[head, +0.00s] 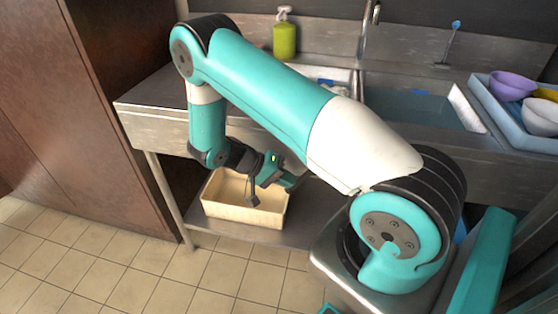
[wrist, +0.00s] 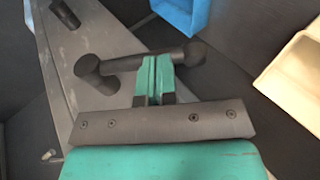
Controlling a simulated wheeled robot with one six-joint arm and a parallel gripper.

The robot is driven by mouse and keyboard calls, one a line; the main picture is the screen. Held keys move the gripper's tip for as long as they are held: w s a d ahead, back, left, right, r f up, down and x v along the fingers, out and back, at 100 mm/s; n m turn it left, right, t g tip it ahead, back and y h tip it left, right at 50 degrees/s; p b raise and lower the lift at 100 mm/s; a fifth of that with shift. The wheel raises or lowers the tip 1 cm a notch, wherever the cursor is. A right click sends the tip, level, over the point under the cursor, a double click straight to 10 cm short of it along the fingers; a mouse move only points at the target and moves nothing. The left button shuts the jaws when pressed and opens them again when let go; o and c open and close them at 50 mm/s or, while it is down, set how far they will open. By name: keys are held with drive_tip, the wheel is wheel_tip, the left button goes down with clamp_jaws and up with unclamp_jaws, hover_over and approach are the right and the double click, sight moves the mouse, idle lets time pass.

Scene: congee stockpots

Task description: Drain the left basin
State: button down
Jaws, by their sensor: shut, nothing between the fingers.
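The left basin (head: 343,74) is set in the steel counter, mostly hidden behind my arm; its water level cannot be seen. My gripper (head: 256,190) is low in front of the counter, near the cream tub on the lower shelf. In the wrist view its teal fingers (wrist: 157,72) are shut and empty. A dark bar-shaped handle (wrist: 130,66) with rounded ends crosses just beyond the fingertips; whether they touch it I cannot tell. A second dark knob (wrist: 65,14) shows at the upper left of the wrist view.
The cream tub (head: 245,212) stands on the lower shelf. The right basin (head: 420,107) holds water. A blue rack (head: 510,125) with bowls is at right, a green bottle (head: 284,40) behind. A blue container (wrist: 182,14) shows in the wrist view. A counter leg (head: 168,200) stands left.

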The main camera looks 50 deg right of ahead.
drive_tip(key=shift+s+d+f, duration=0.1)
drive_tip(key=shift+s+f, duration=0.1)
drive_tip(key=shift+f, duration=0.05)
drive_tip(key=shift+s+f, duration=0.15)
idle(0.4)
drive_tip(key=f+v, duration=0.1)
drive_tip(key=v, duration=1.3)
drive_tip(key=shift+w+r, duration=0.2)
drive_tip(key=shift+w, duration=0.3)
